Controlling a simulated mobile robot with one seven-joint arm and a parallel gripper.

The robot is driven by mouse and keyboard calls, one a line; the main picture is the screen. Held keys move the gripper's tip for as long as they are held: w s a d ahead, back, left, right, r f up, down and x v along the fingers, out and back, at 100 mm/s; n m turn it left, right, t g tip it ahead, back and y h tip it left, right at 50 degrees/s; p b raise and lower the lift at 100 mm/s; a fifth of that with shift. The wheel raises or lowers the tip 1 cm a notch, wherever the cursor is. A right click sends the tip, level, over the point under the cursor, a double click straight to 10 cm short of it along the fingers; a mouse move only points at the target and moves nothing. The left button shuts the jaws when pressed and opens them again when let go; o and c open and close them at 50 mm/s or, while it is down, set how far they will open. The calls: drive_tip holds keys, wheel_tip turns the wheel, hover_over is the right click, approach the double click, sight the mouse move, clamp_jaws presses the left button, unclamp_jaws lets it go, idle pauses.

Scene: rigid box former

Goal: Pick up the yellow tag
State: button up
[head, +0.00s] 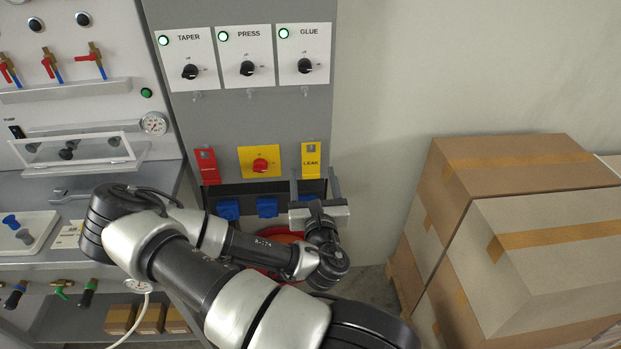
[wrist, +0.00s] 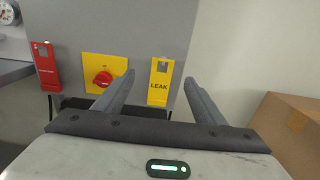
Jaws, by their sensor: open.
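The yellow tag (head: 311,162), marked LEAK, hangs upright on the grey panel, right of the yellow plate with the red rotary switch. It also shows in the wrist view (wrist: 159,82), between my two fingers in the picture. My gripper (head: 313,184) is open, its fingers pointing at the panel just below and in front of the tag. In the wrist view my gripper (wrist: 158,84) has a finger on each side of the tag, with clear gaps. No contact shows, and the exact distance to the tag cannot be told.
A red tag (head: 207,166) hangs left of the red rotary switch (head: 261,164). Blue padlocks (head: 267,206) hang below. Stacked cardboard boxes (head: 530,160) stand at right. Three black knobs (head: 247,69) sit above. Bare wall lies right of the panel.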

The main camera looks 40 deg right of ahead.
drive_tip(key=x, duration=1)
drive_tip(key=shift+w+d+f, duration=0.1)
drive_tip(key=shift+d+f, duration=0.15)
drive_tip(key=shift+d, duration=0.4)
drive_tip(key=shift+w+d, duration=0.25)
drive_tip(key=shift+w, duration=0.25)
drive_tip(key=c, duration=1.5)
drive_tip(key=p+v, duration=0.2)
drive_tip(key=v, duration=0.4)
drive_tip(key=p+v, duration=0.3)
drive_tip(key=v, duration=0.3)
drive_tip(key=r+p+v, duration=0.1)
drive_tip(key=p+v, duration=0.1)
drive_tip(key=v, duration=0.4)
drive_tip(key=shift+a+r+p, duration=0.15)
drive_tip(key=shift+p, duration=0.25)
